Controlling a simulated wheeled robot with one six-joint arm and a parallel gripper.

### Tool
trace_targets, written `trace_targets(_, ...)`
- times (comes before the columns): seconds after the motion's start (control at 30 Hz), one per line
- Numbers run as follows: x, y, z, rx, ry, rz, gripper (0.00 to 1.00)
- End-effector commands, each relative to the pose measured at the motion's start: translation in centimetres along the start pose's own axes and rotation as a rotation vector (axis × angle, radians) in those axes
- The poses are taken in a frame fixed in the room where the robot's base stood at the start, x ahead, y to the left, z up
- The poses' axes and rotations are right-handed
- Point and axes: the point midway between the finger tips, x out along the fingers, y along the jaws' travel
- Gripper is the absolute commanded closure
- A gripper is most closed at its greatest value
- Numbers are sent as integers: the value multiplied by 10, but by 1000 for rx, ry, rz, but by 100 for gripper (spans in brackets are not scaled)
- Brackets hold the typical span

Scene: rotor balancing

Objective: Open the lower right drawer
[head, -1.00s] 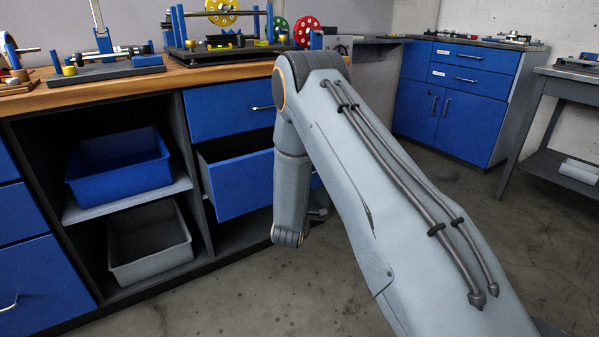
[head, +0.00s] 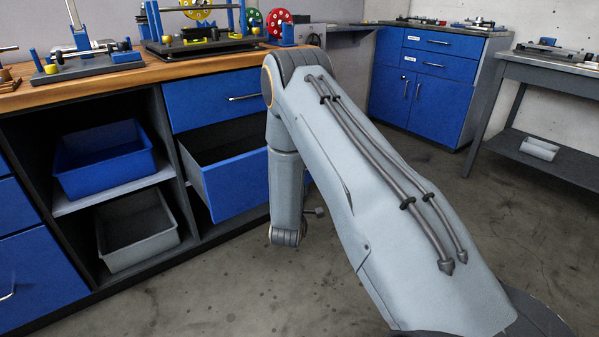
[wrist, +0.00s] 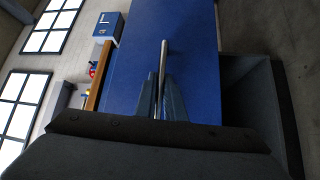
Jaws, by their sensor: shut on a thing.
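The lower right drawer (head: 235,187) is blue and stands pulled out below a shut upper drawer (head: 210,100). Its dark inside shows behind its front in the head view. In the wrist view my gripper (wrist: 161,92) is shut on the metal bar handle (wrist: 163,52), in front of a blue front panel (wrist: 195,50). In the head view my arm covers the right part of the drawer, and the handle and jaws are hidden there.
Left of the drawer, a blue bin (head: 103,162) and a grey bin (head: 137,232) sit in open shelves. The wooden worktop (head: 130,78) carries rotor fixtures. A blue cabinet (head: 425,85) and a grey table (head: 548,75) stand at the right. Floor between is clear.

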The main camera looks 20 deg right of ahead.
Motion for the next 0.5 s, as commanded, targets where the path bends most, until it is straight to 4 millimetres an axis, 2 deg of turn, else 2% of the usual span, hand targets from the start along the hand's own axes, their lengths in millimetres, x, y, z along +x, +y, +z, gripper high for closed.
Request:
trace_targets(0.07, 1, 0, 2, -1, -6, -1, 100)
trace_targets(0.1, 1, 0, 2, -1, -5, 0, 86)
trace_targets(0.13, 1, 0, 2, -1, -5, 0, 83)
trace_targets(0.5, -6, 0, 0, -1, 0, -3, 83)
